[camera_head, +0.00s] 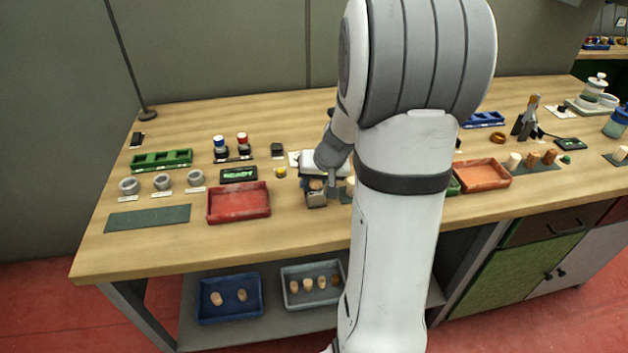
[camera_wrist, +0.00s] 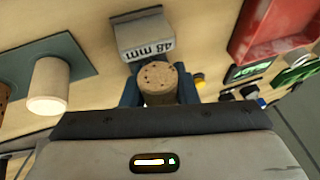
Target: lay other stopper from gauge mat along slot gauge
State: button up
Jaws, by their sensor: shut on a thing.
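My gripper (camera_wrist: 160,92) is shut on a speckled cork stopper (camera_wrist: 158,78), with a blue jaw on each side of it. The stopper's round end faces the wrist camera. The grey slot gauge (camera_wrist: 143,37), marked 48 mm, is right beside the stopper in the wrist view; I cannot tell whether they touch. In the head view my gripper (camera_head: 317,178) is over the gauge (camera_head: 317,201). A dark green mat (camera_wrist: 82,58) bears a pale stopper (camera_wrist: 47,88), and a browner one (camera_wrist: 4,94) shows at the picture's edge. My arm hides much of this area in the head view.
A red tray (camera_head: 238,217) stands left of the gauge. A bare green mat (camera_head: 122,222) lies at the far left. A yellow knob (camera_head: 281,172) and a lit display (camera_head: 239,174) are behind the tray. An orange tray (camera_head: 482,186) is right of my arm.

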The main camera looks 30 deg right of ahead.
dwell(0.3)
jog(key=o, duration=1)
jog(key=shift+a, duration=0.1)
jog(key=shift+f, duration=0.1)
jog(key=v, duration=0.8)
jog(key=shift+w+p, duration=0.1)
jog(key=shift+p, duration=0.2)
jog(key=shift+a, duration=0.1)
